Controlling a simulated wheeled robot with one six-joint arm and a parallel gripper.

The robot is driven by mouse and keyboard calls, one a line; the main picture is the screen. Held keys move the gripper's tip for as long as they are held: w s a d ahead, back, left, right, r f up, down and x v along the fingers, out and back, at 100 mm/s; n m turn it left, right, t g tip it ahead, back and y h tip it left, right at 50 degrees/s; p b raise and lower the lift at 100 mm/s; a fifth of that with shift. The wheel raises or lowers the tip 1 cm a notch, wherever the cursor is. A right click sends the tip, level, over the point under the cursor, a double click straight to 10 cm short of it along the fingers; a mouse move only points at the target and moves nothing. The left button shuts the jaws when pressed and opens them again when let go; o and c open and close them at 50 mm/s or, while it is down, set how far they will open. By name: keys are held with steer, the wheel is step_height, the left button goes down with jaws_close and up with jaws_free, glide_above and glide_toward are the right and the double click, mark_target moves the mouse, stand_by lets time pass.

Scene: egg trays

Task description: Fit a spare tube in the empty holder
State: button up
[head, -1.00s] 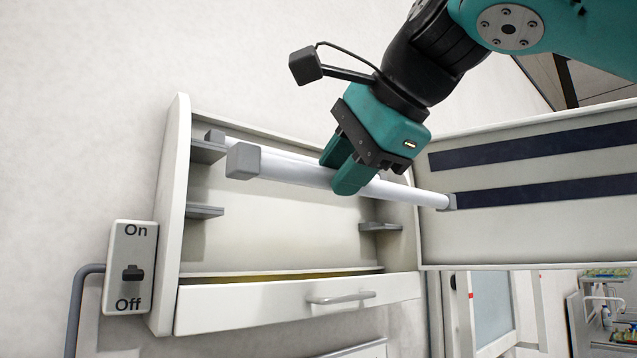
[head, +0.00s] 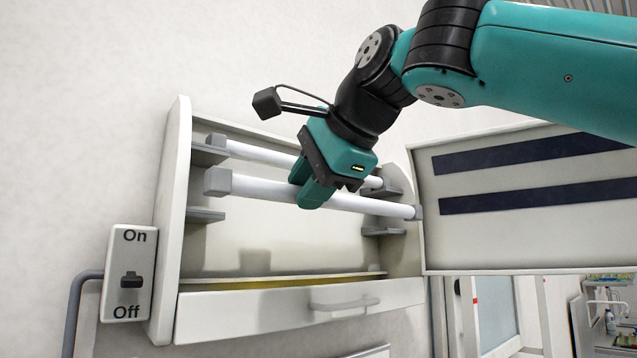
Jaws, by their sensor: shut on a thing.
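My gripper (head: 312,196) is shut around the middle of a white tube (head: 258,187) with grey square end caps. It holds the tube nearly level in front of the open wall cabinet (head: 172,200). A second white tube (head: 262,154) sits behind and a little above, in the upper holder brackets (head: 207,153). The lower holder has a left bracket (head: 206,216) and a right bracket (head: 384,231), both bare. The held tube is above these lower brackets and apart from the left one. Its exact depth from the right one is hard to tell.
The cabinet door (head: 500,235) with two dark strips stands open at the right. An On/Off switch box (head: 128,262) is on the wall at left. A drawer front with a handle (head: 344,304) runs along the cabinet bottom, slightly open, with yellow showing inside.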

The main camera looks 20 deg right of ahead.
steer(key=w+p, duration=0.1)
steer(key=w, duration=0.8)
steer(key=shift+w+a+p, duration=0.25)
steer(key=shift+a+p, duration=0.1)
steer(key=shift+a, duration=0.1)
steer(key=shift+s+d+r, duration=0.1)
steer(key=shift+s+r, duration=0.1)
steer(key=shift+s, duration=0.05)
stand_by(0.6)
steer(key=shift+f+b, duration=0.6)
steer(key=shift+f, duration=0.15)
stand_by(0.4)
steer(key=o, duration=0.8)
